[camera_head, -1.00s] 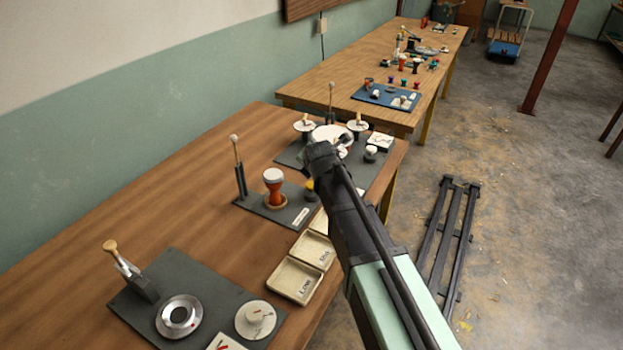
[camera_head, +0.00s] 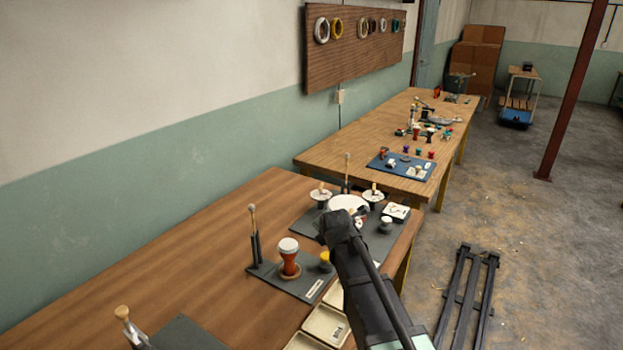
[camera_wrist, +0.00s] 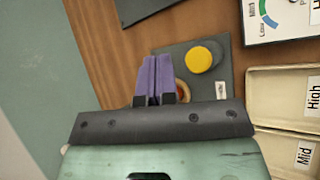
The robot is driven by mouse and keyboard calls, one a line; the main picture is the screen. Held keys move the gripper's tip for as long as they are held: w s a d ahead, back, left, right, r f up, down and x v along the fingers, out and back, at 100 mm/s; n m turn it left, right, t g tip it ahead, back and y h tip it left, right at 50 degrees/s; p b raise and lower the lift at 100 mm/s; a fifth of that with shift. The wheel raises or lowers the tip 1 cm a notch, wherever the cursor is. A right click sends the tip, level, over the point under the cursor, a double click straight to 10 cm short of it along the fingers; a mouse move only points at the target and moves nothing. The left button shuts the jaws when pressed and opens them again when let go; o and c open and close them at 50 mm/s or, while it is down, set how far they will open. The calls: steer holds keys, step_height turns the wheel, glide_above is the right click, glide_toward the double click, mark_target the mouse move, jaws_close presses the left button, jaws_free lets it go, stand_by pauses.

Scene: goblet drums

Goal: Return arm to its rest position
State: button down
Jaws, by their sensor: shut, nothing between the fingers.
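My gripper (camera_wrist: 154,62) shows in the wrist view with its two purple fingers pressed together and nothing between them. It is over the grey mat (camera_wrist: 222,76), in front of a round orange-brown piece that its fingers partly hide. In the head view, my dark arm reaches up from the bottom over the bench's right edge; the gripper itself cannot be made out there. A red goblet drum (camera_head: 289,261) with a white top stands upright on its mat, to the left of the arm.
A yellow-topped round piece (camera_wrist: 199,60) is right of my fingers. Cream trays (camera_wrist: 279,92) labelled High and Mid lie farther right. A mallet on a stand (camera_head: 254,232) rises beside the drum. A second bench (camera_head: 330,150) stands behind. Bare wood lies left.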

steer(key=s+d+m+g+p, duration=0.1)
steer(key=s+d+m+g, duration=0.2)
steer(key=s+m, duration=0.5)
steer(key=s+d+f+m+g, duration=0.1)
steer(key=s+d+m+g, duration=0.2)
steer(key=s+m, duration=0.6)
steer(key=s+d+f+m+g+p, duration=0.1)
steer(key=s+d+m+g, duration=0.2)
steer(key=s+m, duration=0.6)
steer(key=shift+s+f+p, duration=0.2)
steer(key=shift+s+p, duration=0.1)
steer(key=shift+s, duration=0.75)
